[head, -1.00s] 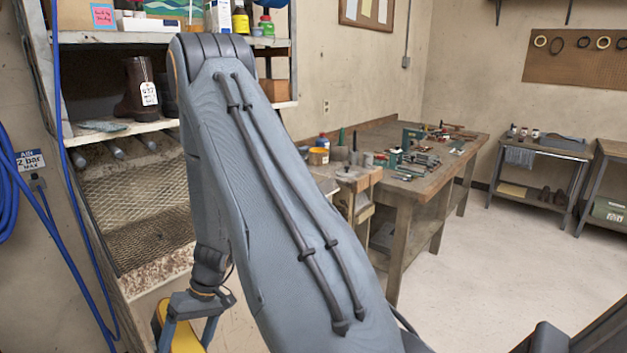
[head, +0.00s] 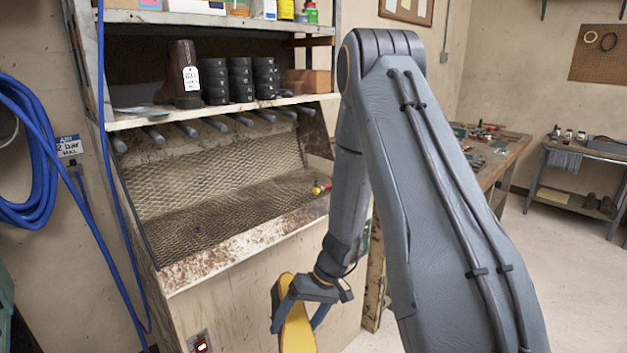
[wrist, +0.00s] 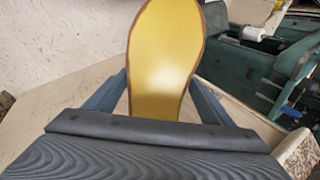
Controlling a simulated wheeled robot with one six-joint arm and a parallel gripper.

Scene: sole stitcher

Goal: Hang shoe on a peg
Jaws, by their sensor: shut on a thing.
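The shoe (head: 297,335) shows as a yellow sole with a brown edge. My gripper (head: 298,314) is shut on it, low in front of the cabinet, below the level of its ledge. In the wrist view the yellow sole (wrist: 167,60) stands up between the two blue fingers; the rest of the shoe is hidden. Several grey pegs stick out in a row under the cabinet's shelf, among them a left one (head: 153,134) and a middle one (head: 217,124). No shoe shows on the visible pegs. The shoe is apart from them, below and to the right.
Sloping wire mesh (head: 200,185) lies below the pegs, with a dirty ledge (head: 225,252) in front. The shelf above holds a brown boot (head: 181,75) and black stacked pieces (head: 241,80). Blue hoses (head: 35,150) hang left. A workbench (head: 510,155) stands behind my arm.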

